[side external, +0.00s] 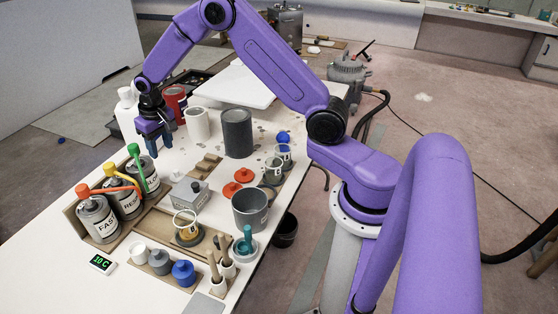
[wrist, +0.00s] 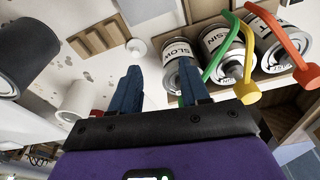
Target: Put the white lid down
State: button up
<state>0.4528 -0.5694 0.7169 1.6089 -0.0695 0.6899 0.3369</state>
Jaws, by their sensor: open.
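A small round white piece with a central knob, which looks like the white lid (wrist: 137,48), lies on the white table (wrist: 150,92) beside the can marked SLOW. It shows small in the side view (side external: 177,177), between that can and a grey box. My gripper (side external: 158,148) is above the table behind the SLOW can (side external: 144,172). In the wrist view my gripper (wrist: 161,72) has its two blue fingers spread wide with nothing between them. The lid is beyond the fingertips, apart from them.
A white cup (side external: 197,124), dark grey cylinder (side external: 237,133) and red tin (side external: 176,101) stand behind. The grey box (side external: 189,193) and cups crowd the front.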

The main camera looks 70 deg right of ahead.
jog(key=s+a+r+n, duration=0.4)
jog(key=s+a+r, duration=0.2)
jog(key=s+a, duration=0.3)
jog(key=s+r+n, duration=0.2)
jog(key=s+n, duration=0.1)
jog(key=s, duration=0.8)
jog(key=s+a+r+n+g, duration=0.1)
jog(key=s+r+n, duration=0.2)
jog(key=s, duration=0.9)
jog(key=shift+a+n+y, duration=0.2)
jog(key=shift+n+y, duration=0.2)
jog(key=shift+n, duration=0.3)
jog(key=shift+o, duration=0.6)
jog(key=s+d+n, duration=0.3)
jog(key=s, duration=0.5)
jog(key=shift+d, duration=0.15)
jog(key=o, duration=0.3)
jog(key=shift+s+d, duration=0.2)
jog(key=shift+s, duration=0.1)
